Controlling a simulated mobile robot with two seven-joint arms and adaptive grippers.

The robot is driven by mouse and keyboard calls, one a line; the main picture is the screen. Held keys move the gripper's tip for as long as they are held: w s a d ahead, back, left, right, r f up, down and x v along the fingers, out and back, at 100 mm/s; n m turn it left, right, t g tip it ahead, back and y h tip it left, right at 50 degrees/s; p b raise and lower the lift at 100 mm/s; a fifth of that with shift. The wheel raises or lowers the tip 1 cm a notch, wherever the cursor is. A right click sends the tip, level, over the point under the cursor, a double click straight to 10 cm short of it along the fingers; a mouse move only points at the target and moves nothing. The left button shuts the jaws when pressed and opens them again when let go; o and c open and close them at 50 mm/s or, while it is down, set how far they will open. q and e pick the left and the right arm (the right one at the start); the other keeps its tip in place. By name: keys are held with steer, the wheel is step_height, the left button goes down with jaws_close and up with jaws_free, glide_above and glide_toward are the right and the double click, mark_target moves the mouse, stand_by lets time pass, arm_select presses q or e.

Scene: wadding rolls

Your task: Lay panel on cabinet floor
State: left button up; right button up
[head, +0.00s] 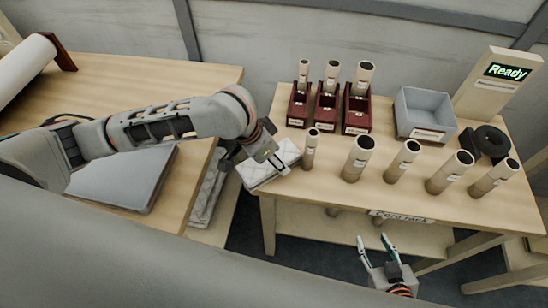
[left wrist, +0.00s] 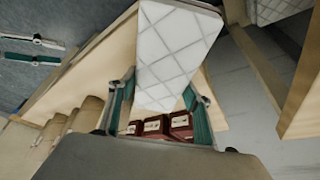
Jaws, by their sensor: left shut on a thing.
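My left gripper (head: 262,158) is shut on a white quilted panel (head: 279,170), beside the left edge of the right table. In the left wrist view the panel (left wrist: 168,50) sticks out from between the fingers, with its grid of stitched lines showing. Another quilted panel (head: 207,190) lies lower down, on a pale board between the two tables, partly hidden by my left arm; it also shows in the left wrist view (left wrist: 275,8). I cannot tell which surface is the cabinet floor. My right gripper (head: 373,241) is open and empty, low in front of the right table.
The right table (head: 290,210) carries several upright tubes (head: 358,158), dark red boxes (head: 356,118) with tubes, a grey bin (head: 425,112), black rings (head: 490,141) and a "Ready" display (head: 508,72). A grey pad (head: 120,180) lies on the left table (head: 195,75).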

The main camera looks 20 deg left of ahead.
arm_select(q)
steer(key=o, duration=0.8)
steer(key=shift+r, duration=0.1)
